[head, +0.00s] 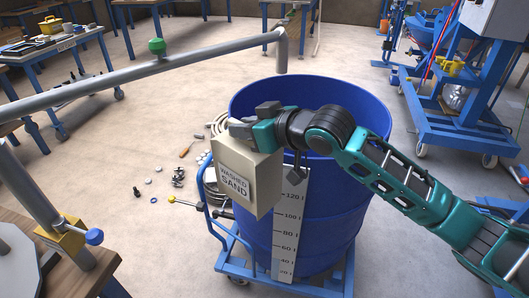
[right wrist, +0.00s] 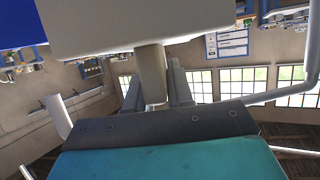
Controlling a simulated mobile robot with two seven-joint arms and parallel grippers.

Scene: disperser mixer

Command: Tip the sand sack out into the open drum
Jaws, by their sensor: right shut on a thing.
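The sand sack (head: 246,179) is a beige box-like block labelled "WASHED SAND", roughly upright with a slight tilt. My right gripper (head: 243,124) is shut on its top; the right wrist view shows the fingers (right wrist: 160,85) on either side of a pale round neck under the sack's pale body (right wrist: 140,22). The open blue drum (head: 318,230) has a scale strip on its front. The sack overlaps the drum's left front side in the head view; I cannot tell whether it is over the opening. The arm hides part of the rim. My left gripper is out of view.
The drum stands on a blue wheeled trolley (head: 290,286). A grey pipe (head: 110,80) with a green knob crosses the left, its end just behind the drum. Small parts (head: 178,177) lie on the floor left of the drum. A blue machine frame (head: 450,122) stands at right.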

